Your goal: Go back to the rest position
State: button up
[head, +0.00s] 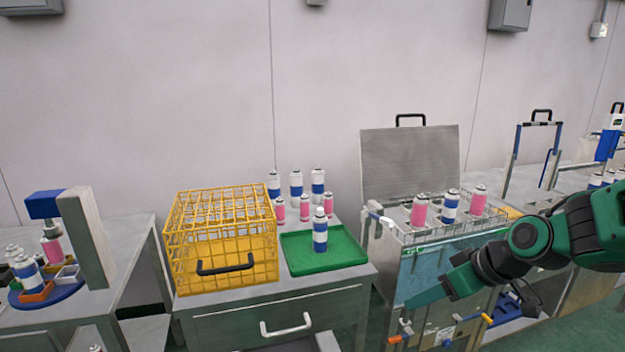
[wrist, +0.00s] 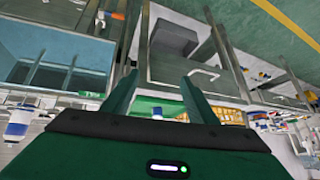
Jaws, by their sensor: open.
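My gripper shows in the wrist view (wrist: 160,88) with its two green fingers spread apart and nothing between them. In the head view my green and black arm reaches in from the right, and my gripper (head: 412,300) points left and down in front of the water bath (head: 422,270). The gripper is apart from the cans. A blue and white can (head: 320,232) stands upright on the green tray (head: 295,262). Two pink cans and a blue and white can (head: 451,206) stand in the rack on top of the bath.
A yellow wire crate (head: 215,275) with a black handle sits left of the tray. Several cans (head: 296,185) stand behind the tray. The bath's raised lid (head: 410,165) is behind its rack. A round blue carousel (head: 50,297) with cans is at far left.

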jog(key=s+d+r+m+g+h, duration=0.1)
jog(key=s+d+m+g+h, duration=0.1)
jog(key=s+d+m, duration=0.4)
jog(key=s+d+r+m+g+h, duration=0.1)
jog(key=s+d+m, duration=0.5)
jog(key=s, duration=1.1)
jog(key=d+g+h, duration=0.1)
jog(key=d+g, duration=0.1)
jog(key=d, duration=0.2)
jog(key=shift+s+d+g, duration=0.2)
jog(key=shift+d+g, duration=0.15)
jog(key=shift+g, duration=0.05)
jog(key=c, duration=0.5)
jog(key=shift+d, duration=0.1)
jog(key=shift+c, duration=0.3)
